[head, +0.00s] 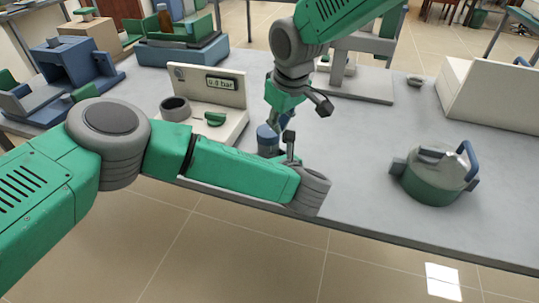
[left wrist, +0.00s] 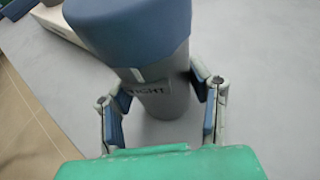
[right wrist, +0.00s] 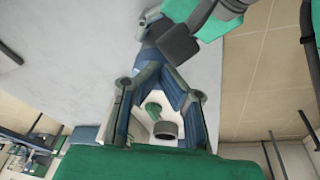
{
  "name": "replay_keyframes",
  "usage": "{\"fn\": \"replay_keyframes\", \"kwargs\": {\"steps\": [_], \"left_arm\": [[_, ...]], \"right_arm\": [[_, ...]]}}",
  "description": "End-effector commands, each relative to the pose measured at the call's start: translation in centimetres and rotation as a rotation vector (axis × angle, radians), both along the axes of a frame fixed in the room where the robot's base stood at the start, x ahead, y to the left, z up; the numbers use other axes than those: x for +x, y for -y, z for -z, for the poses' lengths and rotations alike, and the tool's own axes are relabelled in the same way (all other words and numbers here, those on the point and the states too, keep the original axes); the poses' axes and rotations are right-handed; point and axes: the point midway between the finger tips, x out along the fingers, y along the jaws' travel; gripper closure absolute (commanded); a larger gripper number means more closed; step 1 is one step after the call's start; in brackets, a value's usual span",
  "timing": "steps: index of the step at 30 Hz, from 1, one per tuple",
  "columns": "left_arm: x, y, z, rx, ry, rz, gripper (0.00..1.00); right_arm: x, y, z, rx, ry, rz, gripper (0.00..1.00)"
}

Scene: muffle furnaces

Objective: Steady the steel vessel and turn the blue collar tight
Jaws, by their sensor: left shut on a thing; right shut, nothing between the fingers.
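The steel vessel (left wrist: 165,102) stands upright on the bench, a grey cylinder with lettering that appears to read "TIGHT". The blue collar (left wrist: 130,30) sits on its top; a short white mark on the collar's lower edge is above the lettering's left end. In the head view the collar (head: 267,133) is small and partly hidden by my arms. My left gripper (left wrist: 160,105) has one finger on each side of the vessel, below the collar, and is shut on it. My right gripper (right wrist: 160,62) is shut and empty, close beside the collar's top in the head view.
A white panel (head: 235,100) reading about "0.8 bar", with a green knob (head: 215,119) and a grey ring (head: 175,108), stands behind the vessel. A green lidded pot (head: 433,180) stands at right. Blue equipment (head: 70,65) is at left.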

Motion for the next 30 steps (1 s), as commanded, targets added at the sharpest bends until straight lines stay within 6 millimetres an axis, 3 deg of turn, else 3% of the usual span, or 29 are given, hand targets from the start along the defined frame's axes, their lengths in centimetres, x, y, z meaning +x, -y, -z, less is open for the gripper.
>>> {"fn": "replay_keyframes", "kwargs": {"steps": [12, 23, 30], "left_arm": [[0.1, 0.0, -0.2, -0.001, 0.003, -0.001, 1.00], [0.1, 0.0, -0.2, 0.000, 0.003, 0.000, 1.00], [0.1, 0.0, -0.1, 0.000, 0.003, 0.000, 1.00]], "right_arm": [[-0.1, -0.2, -4.7, 0.000, 0.001, 0.000, 1.00], [-0.1, -0.2, -4.9, 0.002, -0.002, -0.001, 1.00], [1.0, 1.1, -3.7, 0.037, -0.033, -0.003, 1.00]]}}
